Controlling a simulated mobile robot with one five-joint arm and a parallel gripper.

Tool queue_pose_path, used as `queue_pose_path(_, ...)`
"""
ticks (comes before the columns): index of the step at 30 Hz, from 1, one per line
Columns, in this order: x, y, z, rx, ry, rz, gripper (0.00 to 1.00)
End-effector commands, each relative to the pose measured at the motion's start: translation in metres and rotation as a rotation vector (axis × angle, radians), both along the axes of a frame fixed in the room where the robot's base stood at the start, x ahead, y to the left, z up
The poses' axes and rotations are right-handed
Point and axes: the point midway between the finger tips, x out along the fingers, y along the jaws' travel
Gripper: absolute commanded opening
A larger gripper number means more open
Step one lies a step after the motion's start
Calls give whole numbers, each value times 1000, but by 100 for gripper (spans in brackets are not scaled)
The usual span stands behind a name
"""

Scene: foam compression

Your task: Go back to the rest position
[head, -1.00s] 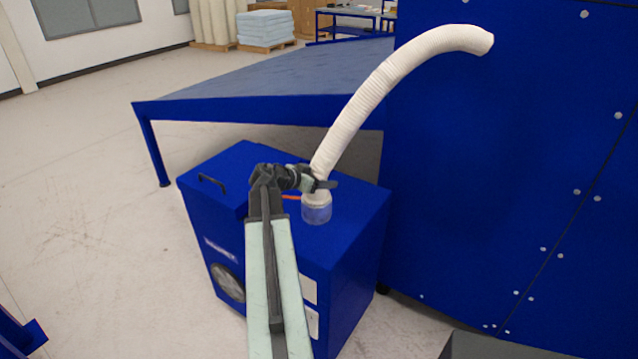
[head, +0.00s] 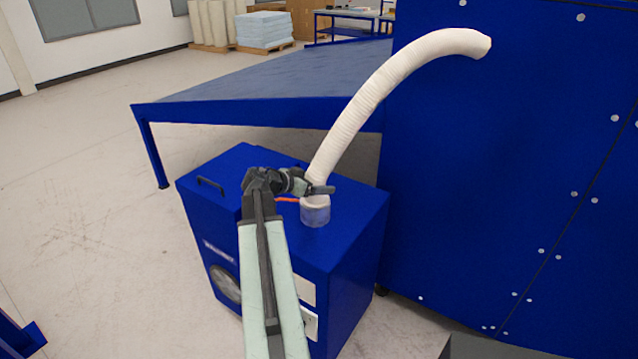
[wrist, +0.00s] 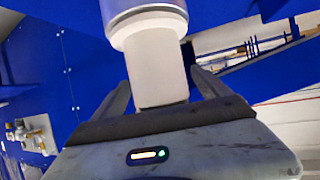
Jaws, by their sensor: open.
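The white ribbed hose (head: 352,118) arches from the large blue machine down to the clear collar (head: 316,214) on top of the blue cabinet (head: 345,235). Its lower end sits at the collar, upright or slightly tilted. My gripper (head: 322,189) is at the hose's lower end, just above the collar. In the wrist view the pale hose end (wrist: 156,62) stands between the two spread fingers of my gripper (wrist: 161,84), with the collar (wrist: 143,8) beyond. The jaws are open around it; whether a finger touches it I cannot tell.
A large blue machine wall (head: 490,170) stands close on the right. A blue sloped table (head: 270,80) lies behind the cabinet. A black handle (head: 211,184) is on the cabinet's left. The floor (head: 80,200) at the left is mostly clear.

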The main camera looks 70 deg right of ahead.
Motion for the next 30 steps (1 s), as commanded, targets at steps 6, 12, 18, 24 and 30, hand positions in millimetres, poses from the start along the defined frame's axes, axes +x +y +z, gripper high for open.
queue_pose_path(6, 21, 34, 23, 1, 0, 2, 87)
queue_pose_path(12, 28, 44, 25, 0, 0, -1, 87)
queue_pose_path(18, 28, 44, 25, 0, 0, -1, 87)
queue_pose_path(24, 63, 57, 27, 0, 0, 53, 87)
queue_pose_path(30, 198, 138, 31, 13, -14, 280, 87)
